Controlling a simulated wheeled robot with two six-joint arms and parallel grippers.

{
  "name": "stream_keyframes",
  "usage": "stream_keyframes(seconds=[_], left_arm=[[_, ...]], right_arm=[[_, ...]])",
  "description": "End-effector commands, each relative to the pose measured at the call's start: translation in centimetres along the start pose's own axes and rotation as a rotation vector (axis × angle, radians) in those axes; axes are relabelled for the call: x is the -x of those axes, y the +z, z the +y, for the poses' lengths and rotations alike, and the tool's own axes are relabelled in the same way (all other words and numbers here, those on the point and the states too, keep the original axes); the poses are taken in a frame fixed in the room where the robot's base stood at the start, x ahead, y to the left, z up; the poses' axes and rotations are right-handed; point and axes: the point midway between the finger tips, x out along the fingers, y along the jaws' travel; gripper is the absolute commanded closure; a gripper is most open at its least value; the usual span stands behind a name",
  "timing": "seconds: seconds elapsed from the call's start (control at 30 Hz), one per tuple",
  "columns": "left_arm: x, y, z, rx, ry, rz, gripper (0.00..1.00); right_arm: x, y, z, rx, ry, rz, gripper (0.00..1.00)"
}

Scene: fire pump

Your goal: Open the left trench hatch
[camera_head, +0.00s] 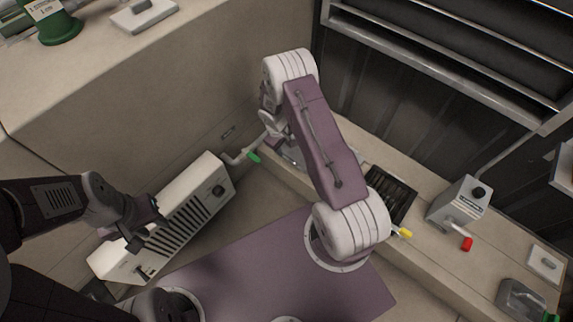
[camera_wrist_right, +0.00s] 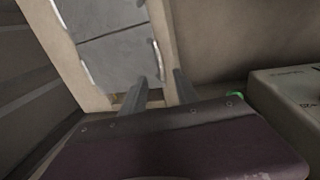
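In the right wrist view a grey two-panel plate (camera_wrist_right: 112,50), which looks like the trench hatch, lies in a beige frame. A thin silver bar or handle (camera_wrist_right: 157,58) runs along its right edge. It appears flat and closed. My right gripper (camera_wrist_right: 160,88) is open, its two fingers apart over the frame's near edge, close to the bar. I cannot tell whether they touch anything. In the head view my right arm hides most of this spot on the ledge. My left gripper (camera_head: 143,226) hangs over the white heater; its opening is unclear.
A white slatted heater (camera_head: 178,217) stands at left with a green-handled pipe (camera_head: 252,156) beside it. On the ledge are a dark slotted recess (camera_head: 392,193), a yellow-tipped lever (camera_head: 404,233) and a grey box (camera_head: 459,205) with a red-tipped lever (camera_head: 466,243).

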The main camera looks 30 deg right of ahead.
Motion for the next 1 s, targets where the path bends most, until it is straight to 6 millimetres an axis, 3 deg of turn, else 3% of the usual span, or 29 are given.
stream_keyframes(seconds=[0.17, 0.4, 0.53, 0.9, 0.93, 1.0], left_arm=[[-0.5, 0.0, 0.0, 0.000, 0.000, 0.001, 0.64], [-3.9, 0.4, -0.1, 0.000, 0.000, 0.000, 0.64], [-5.1, 0.5, -0.1, 0.000, 0.000, 0.000, 0.64], [-5.3, 0.6, -0.1, 0.000, 0.000, 0.000, 0.64], [-5.3, 0.6, -0.1, 0.000, 0.000, 0.000, 0.64], [-5.3, 0.6, -0.1, 0.000, 0.000, 0.000, 0.64]], right_arm=[[-0.8, 0.0, 0.0, -0.001, 0.000, 0.000, 0.64], [-6.2, 0.1, -0.1, -0.001, -0.001, -0.001, 0.64], [-8.1, 0.1, -0.1, -0.002, 0.000, 0.000, 0.64], [-8.8, 0.0, 0.0, -0.001, 0.000, 0.000, 0.64], [-8.8, 0.0, 0.0, -0.001, 0.000, 0.000, 0.67], [-8.8, 0.0, 0.0, -0.001, 0.000, 0.000, 0.86]])
